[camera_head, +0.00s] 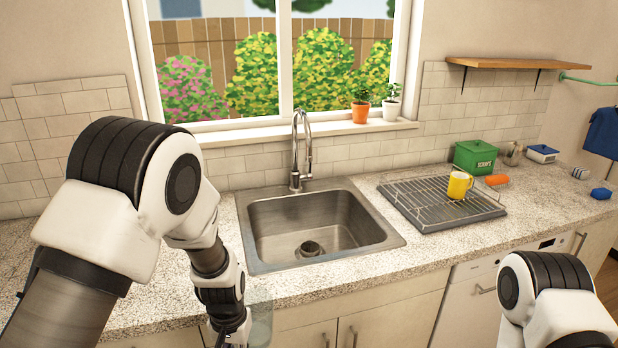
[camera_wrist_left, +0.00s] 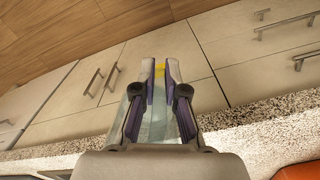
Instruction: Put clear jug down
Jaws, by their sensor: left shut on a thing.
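The clear jug (camera_head: 263,326) is a faint see-through shape at the bottom of the head view, in front of the counter's front edge. My left gripper (camera_head: 236,338) is beside it, partly cut off by the picture's lower edge. In the left wrist view the gripper's two fingers (camera_wrist_left: 160,78) are close together on the clear jug (camera_wrist_left: 158,128), whose pale glassy body shows between and around them. Its exact outline and tilt are hard to tell. Only part of my right arm shows at the lower right; its gripper is out of view.
The speckled counter (camera_head: 345,278) has a steel sink (camera_head: 310,225) with a tall faucet (camera_head: 297,150). A drying rack (camera_head: 420,205) right of it holds a yellow mug (camera_head: 459,185). A green box (camera_head: 475,156) stands behind. The counter strip before the sink is clear.

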